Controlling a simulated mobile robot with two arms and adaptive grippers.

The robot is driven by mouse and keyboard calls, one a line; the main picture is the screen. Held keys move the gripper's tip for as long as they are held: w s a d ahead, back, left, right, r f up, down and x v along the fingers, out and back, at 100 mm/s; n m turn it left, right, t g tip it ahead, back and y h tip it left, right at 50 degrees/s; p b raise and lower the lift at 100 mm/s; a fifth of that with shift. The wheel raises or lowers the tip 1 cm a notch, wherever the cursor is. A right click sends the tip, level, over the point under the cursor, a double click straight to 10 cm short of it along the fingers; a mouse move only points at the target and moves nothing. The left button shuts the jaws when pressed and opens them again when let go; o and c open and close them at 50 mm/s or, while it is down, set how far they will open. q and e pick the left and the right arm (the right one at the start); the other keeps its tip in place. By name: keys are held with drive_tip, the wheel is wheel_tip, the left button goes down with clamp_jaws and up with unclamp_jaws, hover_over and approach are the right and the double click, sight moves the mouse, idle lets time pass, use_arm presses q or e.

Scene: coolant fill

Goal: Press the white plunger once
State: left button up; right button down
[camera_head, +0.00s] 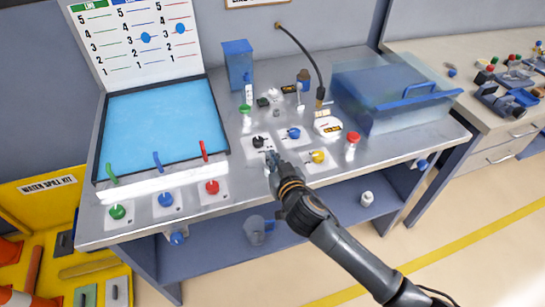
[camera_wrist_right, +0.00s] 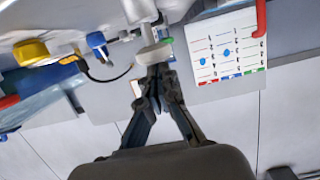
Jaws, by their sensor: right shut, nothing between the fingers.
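The white plunger (camera_wrist_right: 155,52) shows in the wrist view as a pale round cap on a light stem, right at the fingertips. In the head view it is hidden behind my right gripper. My right gripper (camera_head: 271,159) is over the front left of the group of coloured plungers on the metal bench. In the wrist view its fingers (camera_wrist_right: 157,72) are together and empty, with the tips at the cap's face. They look to be touching it or very close; I cannot tell whether the cap is pushed in. My left gripper is out of view.
A black knob (camera_head: 258,141), a blue knob (camera_head: 293,133) and a yellow knob (camera_head: 318,157) stand close around the gripper. A red button (camera_head: 353,138) is to the right. A blue-filled tank (camera_head: 160,125) is at left, and a clear bin (camera_head: 400,85) is at right.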

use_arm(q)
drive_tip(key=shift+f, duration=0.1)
use_arm(e)
drive_tip(key=shift+f, duration=0.1)
wheel_tip(320, 180, down, 3)
drive_tip(key=b, duration=0.2)
drive_tip(key=shift+b, duration=0.3)
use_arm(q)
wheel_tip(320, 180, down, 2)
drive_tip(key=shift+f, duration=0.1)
